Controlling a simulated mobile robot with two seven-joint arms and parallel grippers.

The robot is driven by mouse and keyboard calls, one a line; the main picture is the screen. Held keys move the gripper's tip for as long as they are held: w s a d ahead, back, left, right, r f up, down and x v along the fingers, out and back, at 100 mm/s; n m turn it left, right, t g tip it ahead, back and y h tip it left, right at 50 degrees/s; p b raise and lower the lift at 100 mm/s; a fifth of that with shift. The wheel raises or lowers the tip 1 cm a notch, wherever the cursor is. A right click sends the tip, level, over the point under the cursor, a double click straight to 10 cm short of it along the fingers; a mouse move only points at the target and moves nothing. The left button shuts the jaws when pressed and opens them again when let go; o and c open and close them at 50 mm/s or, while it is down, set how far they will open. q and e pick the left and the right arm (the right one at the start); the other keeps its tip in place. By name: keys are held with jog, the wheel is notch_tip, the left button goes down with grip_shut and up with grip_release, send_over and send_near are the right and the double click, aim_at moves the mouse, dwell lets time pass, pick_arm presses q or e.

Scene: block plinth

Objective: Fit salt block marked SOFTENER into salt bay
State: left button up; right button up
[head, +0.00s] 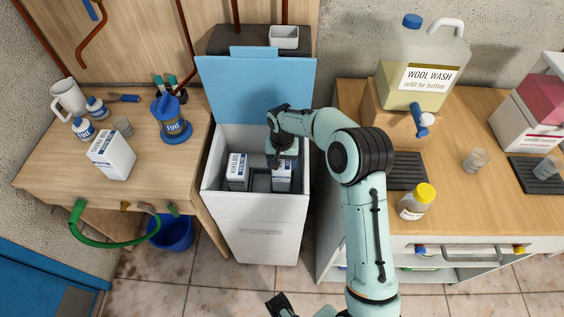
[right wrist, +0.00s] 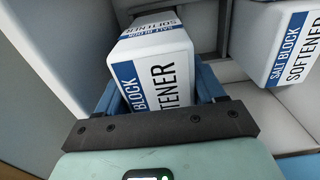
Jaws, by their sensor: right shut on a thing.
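The salt bay is the open white cabinet (head: 256,221) with its blue lid (head: 255,90) raised. My right gripper (head: 283,158) is down in its mouth, shut on a white salt block (head: 282,183) with a blue band. In the right wrist view this held block (right wrist: 160,70) reads SOFTENER and sits between my blue fingers (right wrist: 157,92). It is at the right side of the bay; whether it rests on the floor is hidden. A second block (head: 237,170) stands in the left part, also in the right wrist view (right wrist: 285,45). My left gripper (head: 281,305) shows only partly at the bottom edge.
The right counter holds a wool wash jug (head: 425,65) and a yellow-capped bottle (head: 415,203). A blue bucket (head: 172,231) is on the floor.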

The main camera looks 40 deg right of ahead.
jog(key=shift+f+b, duration=1.2)
jog(key=shift+f, duration=0.75)
jog(key=o, duration=1.1)
jog(key=shift+o, duration=0.2)
jog(key=shift+r+p, duration=1.75)
jog(key=shift+r, duration=0.7)
